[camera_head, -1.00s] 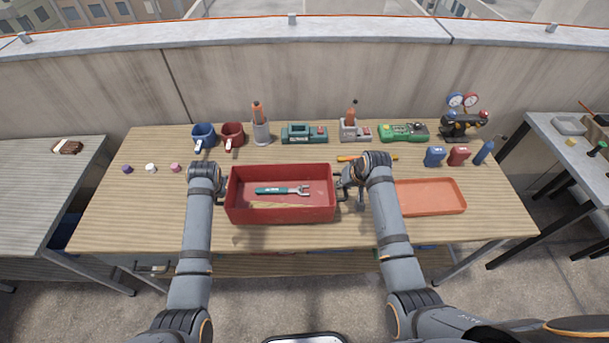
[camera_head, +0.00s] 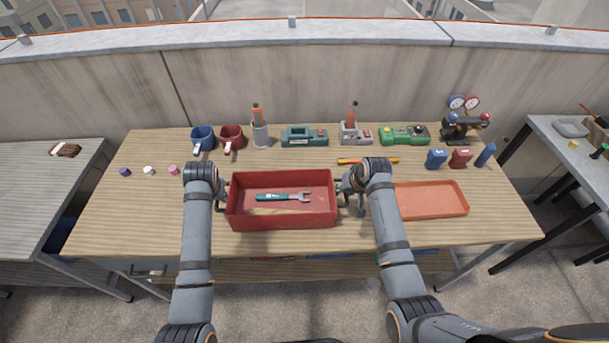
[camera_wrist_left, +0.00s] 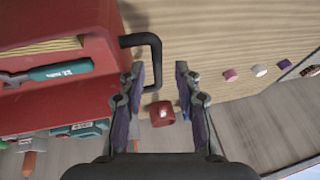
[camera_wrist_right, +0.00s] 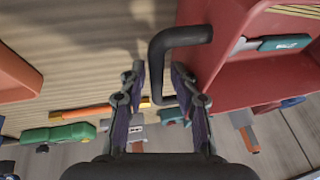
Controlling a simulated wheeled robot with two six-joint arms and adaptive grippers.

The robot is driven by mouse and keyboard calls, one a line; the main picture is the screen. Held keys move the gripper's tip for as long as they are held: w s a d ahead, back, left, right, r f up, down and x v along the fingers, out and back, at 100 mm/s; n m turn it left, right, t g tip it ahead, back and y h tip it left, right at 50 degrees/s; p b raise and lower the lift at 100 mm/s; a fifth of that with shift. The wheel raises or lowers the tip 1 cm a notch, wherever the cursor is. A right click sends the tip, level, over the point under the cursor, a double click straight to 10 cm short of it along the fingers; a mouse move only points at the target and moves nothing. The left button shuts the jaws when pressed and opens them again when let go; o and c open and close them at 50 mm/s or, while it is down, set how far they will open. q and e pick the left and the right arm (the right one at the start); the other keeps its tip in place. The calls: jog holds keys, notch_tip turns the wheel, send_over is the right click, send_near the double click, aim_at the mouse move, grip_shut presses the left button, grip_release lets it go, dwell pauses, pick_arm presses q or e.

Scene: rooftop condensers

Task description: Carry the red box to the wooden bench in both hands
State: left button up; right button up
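The red box (camera_head: 282,222) sits level on the wooden bench (camera_head: 130,215), near its front middle. A green-handled wrench (camera_head: 283,197) lies inside it. Dark handles stick out from its two ends. My left gripper (camera_wrist_left: 160,70) is open, with the left handle (camera_wrist_left: 154,60) between its parted fingers. My right gripper (camera_wrist_right: 158,70) is open, with the right handle (camera_wrist_right: 157,62) between its fingers, apart from both. In the head view the left fingers are mostly hidden behind my wrist.
An orange tray (camera_head: 465,210) lies right of the box, near my right arm. Mugs (camera_head: 203,135), a green charger (camera_head: 305,143) and gauges (camera_head: 464,102) line the back. Small caps (camera_head: 149,171) lie at left. Side benches stand left (camera_head: 40,190) and right (camera_head: 570,150).

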pick_arm(q)
jog(key=v, duration=0.3)
jog(key=shift+s+r, duration=0.2)
jog(key=shift+r, duration=0.15)
pick_arm(e)
jog(key=v, duration=1.2)
